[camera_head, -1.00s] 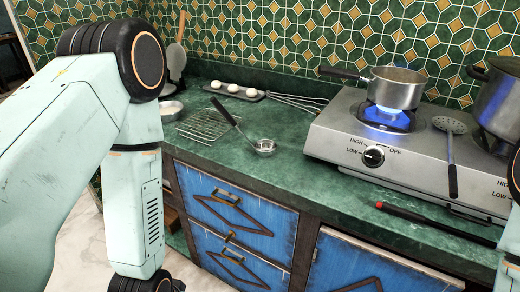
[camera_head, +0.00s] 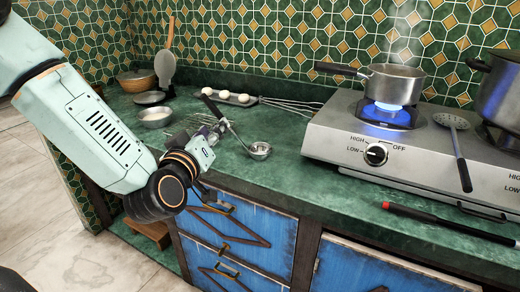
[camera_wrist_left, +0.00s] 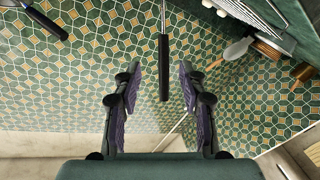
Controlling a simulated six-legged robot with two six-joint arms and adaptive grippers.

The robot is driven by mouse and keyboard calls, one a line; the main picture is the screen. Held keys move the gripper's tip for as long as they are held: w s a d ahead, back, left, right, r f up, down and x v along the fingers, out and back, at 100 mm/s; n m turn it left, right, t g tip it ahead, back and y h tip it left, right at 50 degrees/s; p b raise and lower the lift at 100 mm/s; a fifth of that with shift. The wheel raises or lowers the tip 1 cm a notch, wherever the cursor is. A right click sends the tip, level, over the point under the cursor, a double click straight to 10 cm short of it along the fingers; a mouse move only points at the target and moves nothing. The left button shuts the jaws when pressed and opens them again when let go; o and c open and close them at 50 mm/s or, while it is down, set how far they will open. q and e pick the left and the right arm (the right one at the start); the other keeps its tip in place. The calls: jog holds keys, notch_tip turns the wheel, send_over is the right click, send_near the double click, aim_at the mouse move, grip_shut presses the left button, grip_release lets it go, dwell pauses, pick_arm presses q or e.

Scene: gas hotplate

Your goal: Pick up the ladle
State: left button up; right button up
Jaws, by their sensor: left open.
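The ladle lies on the green counter, its steel bowl (camera_head: 260,150) toward the front edge and its black handle (camera_head: 211,106) pointing back left, raised off the counter. A black handle (camera_wrist_left: 164,68), seemingly the ladle's, shows between and beyond the fingers, without visible contact. The ladle's bowl is not clear in that view. My right gripper is not in view.
The stove (camera_head: 340,130) with a lit burner under a saucepan (camera_head: 395,84) stands right.

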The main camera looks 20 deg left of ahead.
aim_at(219, 118)
pick_arm(q)
jog(key=shift+w+a, duration=0.35)
jog(key=shift+w, duration=0.3)
jog(key=b+x, duration=0.1)
jog(key=x, duration=0.5)
jog(key=shift+a+b, duration=0.1)
jog(key=shift+b, duration=0.3)
jog(key=shift+r, duration=0.1)
grip_shut()
